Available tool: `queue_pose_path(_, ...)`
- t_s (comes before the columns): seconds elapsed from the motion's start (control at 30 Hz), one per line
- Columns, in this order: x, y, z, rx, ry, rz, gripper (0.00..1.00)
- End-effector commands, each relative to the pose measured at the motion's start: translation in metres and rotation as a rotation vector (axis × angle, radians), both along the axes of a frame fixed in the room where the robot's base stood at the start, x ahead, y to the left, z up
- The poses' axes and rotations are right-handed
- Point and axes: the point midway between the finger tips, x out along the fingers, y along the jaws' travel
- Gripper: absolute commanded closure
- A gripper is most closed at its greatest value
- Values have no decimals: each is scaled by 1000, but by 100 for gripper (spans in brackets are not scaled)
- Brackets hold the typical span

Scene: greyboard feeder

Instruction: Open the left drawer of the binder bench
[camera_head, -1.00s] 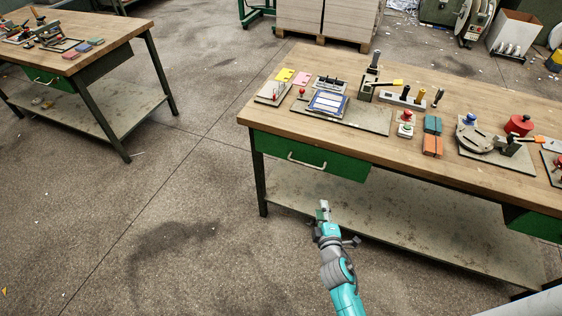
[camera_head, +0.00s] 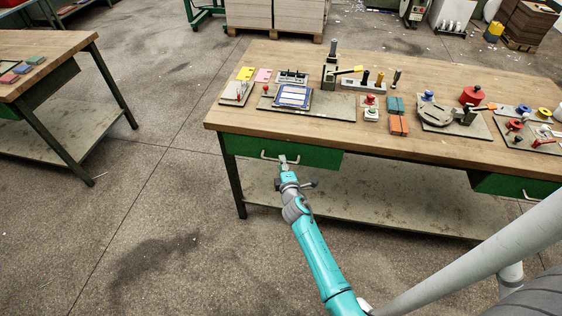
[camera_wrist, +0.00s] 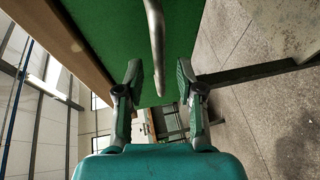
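The left drawer (camera_head: 322,157) of the bench has a green front and looks shut under the left end of the wooden top. Its pale bar handle (camera_head: 266,156) shows partly in the head view, with my gripper (camera_head: 284,162) in front of it. In the wrist view the green front (camera_wrist: 105,28) fills the upper left, and the metal handle (camera_wrist: 155,35) runs down from the top edge into the gap between my fingers. My gripper (camera_wrist: 159,78) is open there, one finger on each side of the bar, with no clear contact.
The binder bench top (camera_head: 300,128) carries several tools and fixtures. A lower shelf (camera_head: 350,202) lies beneath the drawer, with a dark leg (camera_head: 236,185) at the left. A second bench (camera_head: 60,60) stands at the left. The floor between the benches is clear.

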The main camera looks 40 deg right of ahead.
Motion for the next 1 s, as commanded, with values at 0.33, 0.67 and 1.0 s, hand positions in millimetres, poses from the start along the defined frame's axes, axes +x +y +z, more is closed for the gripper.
queue_pose_path(0.33, 20, -11, -4, 0, -1, 1, 63)
queue_pose_path(0.67, 20, -11, -4, 0, 0, 1, 83)
queue_pose_path(1.0, 20, -11, -4, 0, 0, 1, 100)
